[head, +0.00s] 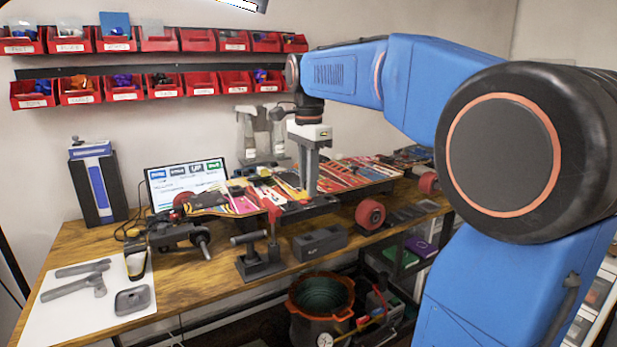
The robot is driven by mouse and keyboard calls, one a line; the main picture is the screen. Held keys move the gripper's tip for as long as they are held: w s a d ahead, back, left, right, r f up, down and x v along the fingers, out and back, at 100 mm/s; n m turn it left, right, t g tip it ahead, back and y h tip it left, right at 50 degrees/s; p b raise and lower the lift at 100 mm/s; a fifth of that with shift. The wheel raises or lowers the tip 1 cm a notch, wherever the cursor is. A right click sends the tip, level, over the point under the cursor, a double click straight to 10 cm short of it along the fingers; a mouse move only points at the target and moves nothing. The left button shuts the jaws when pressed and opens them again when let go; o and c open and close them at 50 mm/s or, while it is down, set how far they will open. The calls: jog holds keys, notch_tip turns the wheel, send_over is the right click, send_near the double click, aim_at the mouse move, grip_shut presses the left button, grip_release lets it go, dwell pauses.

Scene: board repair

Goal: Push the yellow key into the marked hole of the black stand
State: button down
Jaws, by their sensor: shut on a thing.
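My gripper (312,188) points straight down over the middle of the colourful skateboard deck on the workbench. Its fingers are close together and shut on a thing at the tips. A small yellow patch (302,195) shows beside the fingertips; it fits the yellow key, but is too small to make out its shape. A black stand (305,209) shows under the deck, just below the gripper. The marked hole cannot be made out, and I cannot tell whether the key touches the stand.
The deck (345,180) has red wheels (370,214) beside it. A dark clamp stand (258,262) and grey block (320,243) are at the front edge. A laptop screen (187,183) and spray bottles (246,135) stand behind. A white mat (60,312) with tools lies left.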

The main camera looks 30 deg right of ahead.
jog(key=shift+f, duration=4.4)
jog(key=shift+f, duration=1.65)
dwell(0.8)
jog(key=c, duration=1.5)
grip_release()
jog(key=shift+c, duration=1.5)
jog(key=shift+r, duration=0.15)
